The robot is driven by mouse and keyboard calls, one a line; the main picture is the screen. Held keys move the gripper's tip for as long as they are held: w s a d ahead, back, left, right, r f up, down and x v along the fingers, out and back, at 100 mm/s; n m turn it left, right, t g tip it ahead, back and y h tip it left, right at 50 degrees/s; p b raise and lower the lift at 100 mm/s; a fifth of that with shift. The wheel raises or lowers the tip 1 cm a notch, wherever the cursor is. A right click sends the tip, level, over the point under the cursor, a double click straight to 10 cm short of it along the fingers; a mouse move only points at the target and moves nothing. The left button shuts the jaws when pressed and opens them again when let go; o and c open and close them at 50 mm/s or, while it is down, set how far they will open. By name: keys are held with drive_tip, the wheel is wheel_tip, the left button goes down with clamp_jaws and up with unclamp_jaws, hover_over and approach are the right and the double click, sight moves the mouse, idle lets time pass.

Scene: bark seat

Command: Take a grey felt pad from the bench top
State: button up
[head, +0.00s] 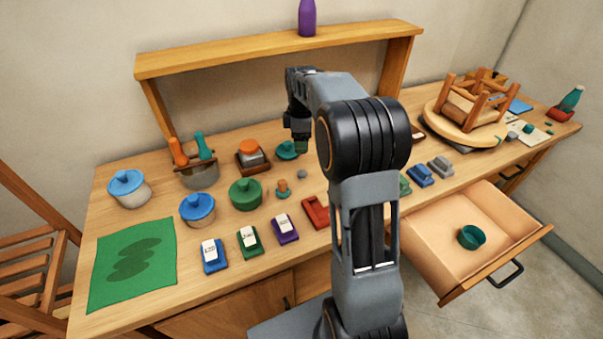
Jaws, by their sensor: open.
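A small grey block (440,166) lies on the bench top (140,225), right of my arm, at the end of a row with a blue block (420,175) and a partly hidden green one (404,185). It may be the grey felt pad; the material is too small to tell. A small round grey thing (302,174) lies nearer the middle. My gripper (300,147) points down above the back middle of the bench, beside a teal lid (286,150). It is open, its fingers small and dark. My arm hides part of the bench.
Lidded pots (129,192), labelled blocks (249,241), a red tray (315,211) and a green mat (135,262) cover the left side. A raised shelf (280,52) spans the back. An upturned stool (468,110) stands at right. An open drawer (430,260) juts out below, holding a green cup (471,237).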

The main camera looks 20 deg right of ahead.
drive_tip(key=w+d+f+n, duration=0.1)
drive_tip(key=w+f, duration=0.1)
hover_over(302, 172)
drive_tip(key=shift+n, duration=0.3)
wheel_tip(302, 172, down, 6)
drive_tip(key=shift+d+f, duration=0.15)
drive_tip(key=shift+f, duration=0.1)
drive_tip(key=shift+s+a+f+p, duration=0.1)
drive_tip(key=shift+f+p, duration=0.25)
drive_tip(key=shift+f, duration=1.35)
drive_tip(key=shift+a+f+p, duration=0.1)
drive_tip(key=shift+f+p, duration=0.25)
drive_tip(key=shift+f, duration=1.3)
drive_tip(key=c, duration=1)
drive_tip(key=shift+r, duration=0.1)
